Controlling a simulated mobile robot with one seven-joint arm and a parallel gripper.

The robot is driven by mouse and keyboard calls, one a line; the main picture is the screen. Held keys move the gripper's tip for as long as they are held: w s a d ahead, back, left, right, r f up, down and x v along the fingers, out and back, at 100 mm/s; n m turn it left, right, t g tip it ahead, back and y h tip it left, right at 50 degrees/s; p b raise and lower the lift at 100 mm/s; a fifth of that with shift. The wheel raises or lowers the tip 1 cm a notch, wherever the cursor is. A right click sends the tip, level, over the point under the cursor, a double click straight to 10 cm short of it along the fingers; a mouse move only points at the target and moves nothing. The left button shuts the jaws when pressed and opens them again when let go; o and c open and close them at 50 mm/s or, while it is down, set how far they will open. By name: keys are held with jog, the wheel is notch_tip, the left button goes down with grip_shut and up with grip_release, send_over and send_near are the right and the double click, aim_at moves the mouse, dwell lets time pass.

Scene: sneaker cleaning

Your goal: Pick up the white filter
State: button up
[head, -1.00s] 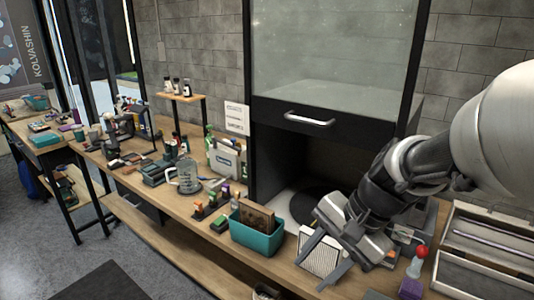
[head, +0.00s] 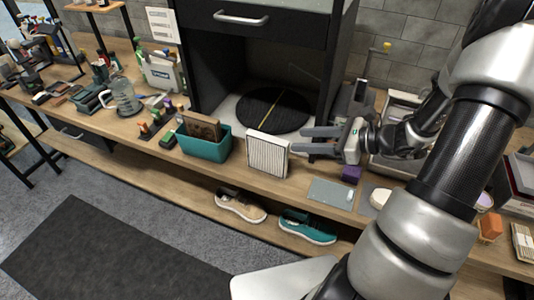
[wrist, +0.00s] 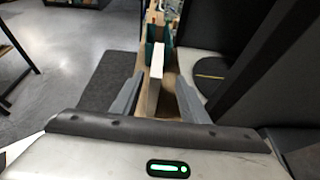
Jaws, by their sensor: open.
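The white filter (head: 267,155) is a pleated panel with a white frame, standing upright on the wooden bench beside the teal bin. In the wrist view the filter (wrist: 155,80) shows edge-on, between the two fingers of my gripper (wrist: 156,92). In the head view my gripper (head: 304,141) is open, with its fingers pointing left at the right edge of the filter. I cannot tell whether either finger touches it.
The teal bin (head: 205,147) with a brown board in it stands just left of the filter. A dark cabinet with a round black plate (head: 272,110) is behind. A grey mat (head: 331,193) lies to the right. Shoes (head: 307,227) rest on the shelf below.

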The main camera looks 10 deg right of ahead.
aim_at(281, 140)
jog(key=x, duration=0.7)
jog(key=shift+f, duration=0.1)
jog(key=shift+s+x, duration=0.25)
jog(key=shift+x, duration=2.45)
jog(key=shift+a, duration=0.15)
jog(key=shift+c, duration=0.2)
grip_shut()
